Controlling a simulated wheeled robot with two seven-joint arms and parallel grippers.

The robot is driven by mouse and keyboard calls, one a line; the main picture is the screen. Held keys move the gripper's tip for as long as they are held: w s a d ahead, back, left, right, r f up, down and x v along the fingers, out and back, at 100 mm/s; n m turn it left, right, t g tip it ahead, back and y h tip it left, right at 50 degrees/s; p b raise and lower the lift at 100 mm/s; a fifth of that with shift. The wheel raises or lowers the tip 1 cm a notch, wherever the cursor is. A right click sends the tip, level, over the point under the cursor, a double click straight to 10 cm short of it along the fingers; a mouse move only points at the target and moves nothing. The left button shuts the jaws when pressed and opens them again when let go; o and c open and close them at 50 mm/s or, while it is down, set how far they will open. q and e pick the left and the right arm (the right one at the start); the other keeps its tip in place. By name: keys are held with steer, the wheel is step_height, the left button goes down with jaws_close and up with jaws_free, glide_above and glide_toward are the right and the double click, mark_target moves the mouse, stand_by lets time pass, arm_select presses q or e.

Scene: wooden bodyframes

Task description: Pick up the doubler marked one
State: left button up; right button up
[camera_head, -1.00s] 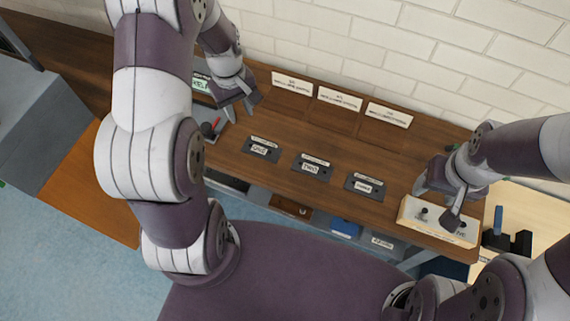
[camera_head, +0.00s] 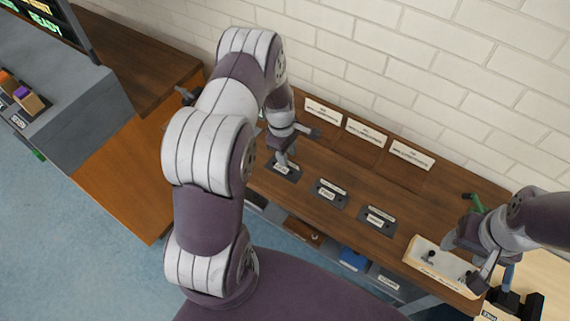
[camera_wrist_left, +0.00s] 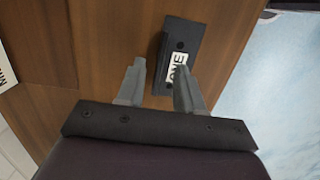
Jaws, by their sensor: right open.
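The doubler marked one (camera_head: 285,171) is a dark plate with a white label, lying on the brown wooden bench. My left gripper (camera_head: 298,150) is above it in the head view and partly covers it. In the left wrist view, the open jaws of the left gripper (camera_wrist_left: 160,70) are empty, and the doubler marked one (camera_wrist_left: 177,45) lies beyond the fingertips, offset to the right. The right finger overlaps its label; I cannot tell if they touch. My right gripper (camera_head: 464,264) is open over a cream tray at the bench's right end.
The doublers marked two (camera_head: 328,194) and three (camera_head: 377,220) lie to the right in a row. White placards (camera_head: 367,131) stand behind, before a brick wall. The cream tray (camera_head: 425,266) holds dark knobs. A green tool (camera_head: 474,202) is behind my right gripper.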

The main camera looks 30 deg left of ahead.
arm_select(q)
steer(key=shift+w+f, duration=0.1)
steer(key=shift+f, duration=0.75)
steer(key=shift+d, duration=0.15)
steer(key=shift+r, duration=0.1)
jaws_close()
